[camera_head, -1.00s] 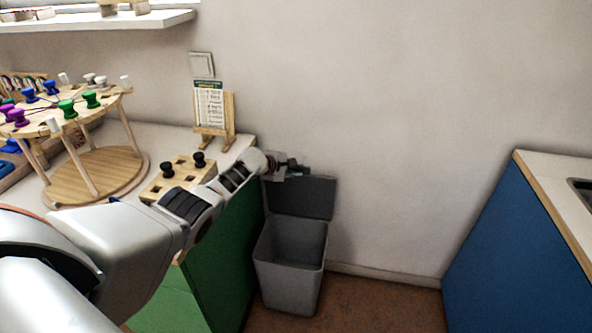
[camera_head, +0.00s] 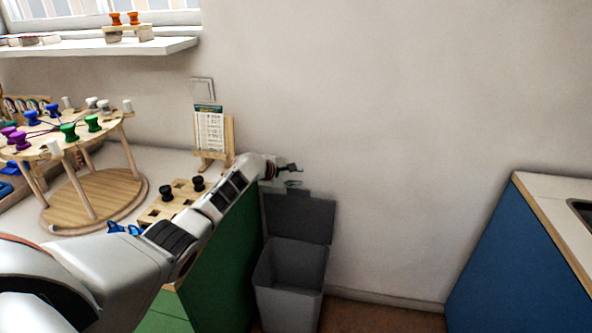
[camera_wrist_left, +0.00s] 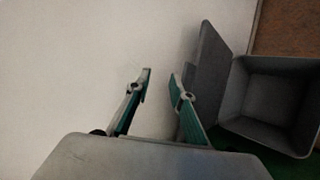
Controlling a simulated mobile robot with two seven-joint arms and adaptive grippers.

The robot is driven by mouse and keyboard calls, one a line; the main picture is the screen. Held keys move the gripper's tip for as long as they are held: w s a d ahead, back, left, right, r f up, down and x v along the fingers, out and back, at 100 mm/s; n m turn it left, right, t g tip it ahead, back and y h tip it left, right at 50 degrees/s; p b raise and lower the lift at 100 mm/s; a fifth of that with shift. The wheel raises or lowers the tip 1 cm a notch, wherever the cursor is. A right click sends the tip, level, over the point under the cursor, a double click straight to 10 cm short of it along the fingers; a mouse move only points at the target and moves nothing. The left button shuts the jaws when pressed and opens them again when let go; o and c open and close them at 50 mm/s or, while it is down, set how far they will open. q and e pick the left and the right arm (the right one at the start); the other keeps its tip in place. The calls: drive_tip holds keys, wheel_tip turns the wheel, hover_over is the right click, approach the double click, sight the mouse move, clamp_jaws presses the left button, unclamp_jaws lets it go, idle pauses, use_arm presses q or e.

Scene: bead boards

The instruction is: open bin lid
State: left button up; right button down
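The grey bin (camera_head: 290,284) stands on the floor between the green cabinet and the wall. Its lid (camera_head: 299,217) is swung up and stands upright at the back, so the bin's inside shows. In the left wrist view the open bin (camera_wrist_left: 268,100) is at the right, with the lid (camera_wrist_left: 208,68) beside it. My left gripper (camera_head: 294,175) is just above the lid's top edge in the head view, apart from it. Its fingers (camera_wrist_left: 160,84) are spread in the wrist view, with nothing between them. My right gripper is not in view.
The green cabinet (camera_head: 225,262) is close on the bin's left. Its counter holds a wooden board with black knobs (camera_head: 180,195), a card stand (camera_head: 211,140) and a round bead table (camera_head: 92,200). A blue cabinet (camera_head: 520,265) stands at the right. The floor between is clear.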

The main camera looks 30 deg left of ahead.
use_arm(q)
wheel_tip(320, 180, up, 3)
drive_tip(key=shift+r, duration=0.15)
idle(0.5)
drive_tip(key=s+d+f+m+p, duration=0.1)
drive_tip(key=s+d+f+m, duration=0.55)
drive_tip(key=s+f, duration=0.5)
drive_tip(key=s+d+f+m+p, duration=0.1)
drive_tip(key=s+d+f+m, duration=0.55)
drive_tip(key=s+f, duration=0.5)
drive_tip(key=s+d+r+m, duration=0.1)
drive_tip(key=s+d+m, duration=0.2)
drive_tip(key=s, duration=0.6)
drive_tip(key=s+d+m, duration=0.4)
drive_tip(key=s, duration=0.5)
drive_tip(key=s+d+r+m, duration=0.1)
drive_tip(key=s+d+m, duration=0.2)
drive_tip(key=s, duration=0.7)
drive_tip(key=shift+d+r+p, duration=0.15)
drive_tip(key=shift+r+p, duration=0.2)
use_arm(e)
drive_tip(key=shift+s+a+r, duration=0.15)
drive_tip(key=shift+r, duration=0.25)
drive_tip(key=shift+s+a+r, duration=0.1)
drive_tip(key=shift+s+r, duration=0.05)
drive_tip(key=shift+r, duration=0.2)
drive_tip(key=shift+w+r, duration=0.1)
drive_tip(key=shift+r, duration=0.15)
